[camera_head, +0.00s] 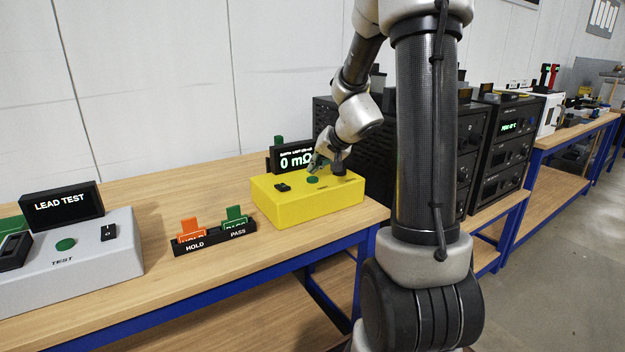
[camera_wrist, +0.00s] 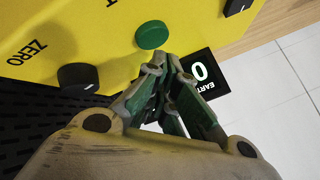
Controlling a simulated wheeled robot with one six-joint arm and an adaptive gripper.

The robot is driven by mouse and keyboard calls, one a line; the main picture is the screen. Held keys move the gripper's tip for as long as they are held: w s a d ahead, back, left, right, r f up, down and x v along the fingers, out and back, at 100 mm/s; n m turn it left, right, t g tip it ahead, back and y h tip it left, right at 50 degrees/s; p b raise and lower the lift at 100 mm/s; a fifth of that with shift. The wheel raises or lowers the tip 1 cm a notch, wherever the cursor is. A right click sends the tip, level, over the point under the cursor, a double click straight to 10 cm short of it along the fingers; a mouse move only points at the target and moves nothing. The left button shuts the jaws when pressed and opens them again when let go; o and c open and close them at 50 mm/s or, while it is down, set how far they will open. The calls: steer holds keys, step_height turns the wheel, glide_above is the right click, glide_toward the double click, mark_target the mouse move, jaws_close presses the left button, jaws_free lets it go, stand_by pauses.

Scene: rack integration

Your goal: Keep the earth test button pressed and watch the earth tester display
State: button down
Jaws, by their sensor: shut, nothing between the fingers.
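The yellow earth tester (camera_head: 310,200) stands on the wooden bench, with a round green button (camera_head: 313,180) on its top. Its black display (camera_head: 293,157) stands at the back and reads "0 mΩ". My gripper (camera_head: 318,165) is shut and empty, just above and behind the green button. In the wrist view the green button (camera_wrist: 152,35) lies just beyond my closed fingertips (camera_wrist: 163,62), and a small gap seems to show between them. The display (camera_wrist: 200,72) is partly hidden behind my fingers there. A black knob (camera_wrist: 78,78) marked "ZERO" sits to the left of the button.
A black holder (camera_head: 214,244) with orange HOLD and green PASS tags stands left of the tester. A grey lead test box (camera_head: 95,255) stands farther left. Black rack units (camera_head: 490,150) stand to the right, behind my arm. Bare bench top lies around the tag holder.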

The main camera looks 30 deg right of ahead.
mark_target(315, 177)
steer(key=shift+f, duration=0.15)
stand_by(0.4)
steer(key=shift+f, duration=0.3)
steer(key=shift+f, duration=0.35)
stand_by(1.5)
steer(key=shift+r, duration=0.8)
steer(key=shift+r, duration=2.5)
